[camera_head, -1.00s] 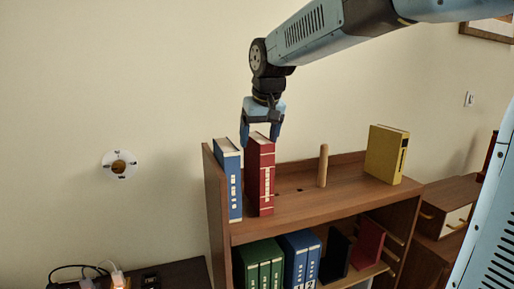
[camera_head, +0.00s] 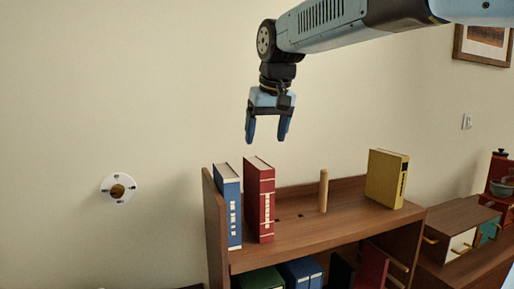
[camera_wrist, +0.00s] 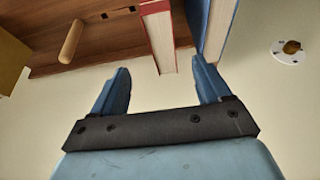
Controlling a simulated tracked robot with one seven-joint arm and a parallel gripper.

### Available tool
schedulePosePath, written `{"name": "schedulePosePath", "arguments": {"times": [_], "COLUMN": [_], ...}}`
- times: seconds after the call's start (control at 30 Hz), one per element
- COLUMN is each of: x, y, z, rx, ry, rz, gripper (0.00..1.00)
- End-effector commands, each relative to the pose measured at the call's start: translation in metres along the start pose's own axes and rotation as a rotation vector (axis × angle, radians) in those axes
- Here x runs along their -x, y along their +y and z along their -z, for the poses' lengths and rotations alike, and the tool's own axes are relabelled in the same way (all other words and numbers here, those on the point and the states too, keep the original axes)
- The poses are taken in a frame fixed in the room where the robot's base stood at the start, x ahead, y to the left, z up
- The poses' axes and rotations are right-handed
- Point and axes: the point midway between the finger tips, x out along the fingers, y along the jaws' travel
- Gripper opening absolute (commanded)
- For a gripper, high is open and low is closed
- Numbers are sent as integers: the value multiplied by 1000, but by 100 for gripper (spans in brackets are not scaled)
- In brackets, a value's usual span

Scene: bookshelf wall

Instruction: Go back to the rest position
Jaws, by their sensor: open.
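My gripper (camera_head: 268,138) is open and empty in the head view, above the top shelf of the bookcase (camera_head: 300,232). Its fingers point down, apart from the books. Below it a red book (camera_head: 260,200) stands upright beside a blue book (camera_head: 228,207) at the shelf's left end. In the wrist view my open gripper (camera_wrist: 160,88) has nothing between its fingers. The red book (camera_wrist: 160,32) and the blue book (camera_wrist: 215,28) show ahead of the fingertips.
A wooden peg (camera_head: 323,191) and a yellow book (camera_head: 386,179) stand on the top shelf to the right. Blue binders (camera_head: 300,272) and green binders (camera_head: 260,279) sit on the shelf below. A low cabinet (camera_head: 462,225) stands at right. The wall space around my gripper is clear.

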Motion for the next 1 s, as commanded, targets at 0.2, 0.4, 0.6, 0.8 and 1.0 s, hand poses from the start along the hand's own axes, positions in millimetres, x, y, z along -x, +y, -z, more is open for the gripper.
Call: {"name": "schedulePosePath", "arguments": {"times": [0.2,0.4,0.6,0.8,1.0], "x": [-1,-12,-31,-52,-61], "y": [34,68,93,104,106], "z": [-55,-129,-205,-262,-282], "rx": [-53,-122,-190,-239,-255], "ry": [20,45,69,88,96], "rz": [-37,-74,-102,-116,-120], "gripper": [77,77,77,77,77]}}
